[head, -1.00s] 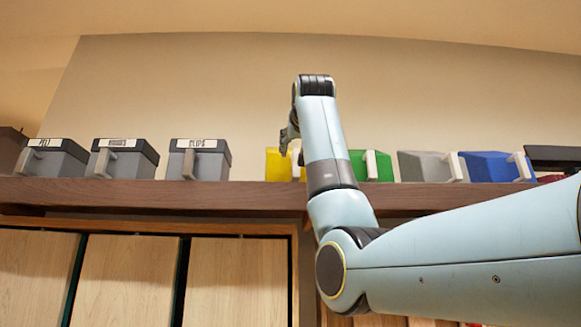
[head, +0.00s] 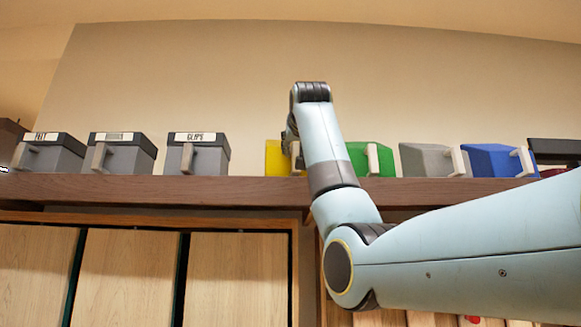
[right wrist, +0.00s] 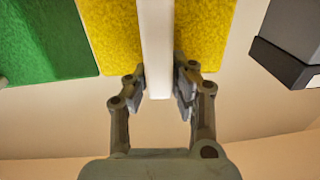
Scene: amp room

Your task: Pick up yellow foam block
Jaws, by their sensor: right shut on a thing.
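The yellow foam block (head: 275,160) sits on the wooden shelf, partly hidden behind my right arm in the head view. In the right wrist view the yellow foam block (right wrist: 208,35) fills the top middle, with a pale upright handle (right wrist: 156,45) on its face. My right gripper (right wrist: 160,85) has one finger on each side of this handle and is shut on it. In the head view the right gripper (head: 290,140) is at the block's front, mostly hidden by my wrist. My left gripper is not in view.
A green block (head: 384,158) stands close to the right of the yellow one, then a grey block (head: 425,160) and a blue block (head: 490,162). Grey boxes with dark lids (head: 198,155) stand left along the shelf (head: 150,189). A bare gap lies between.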

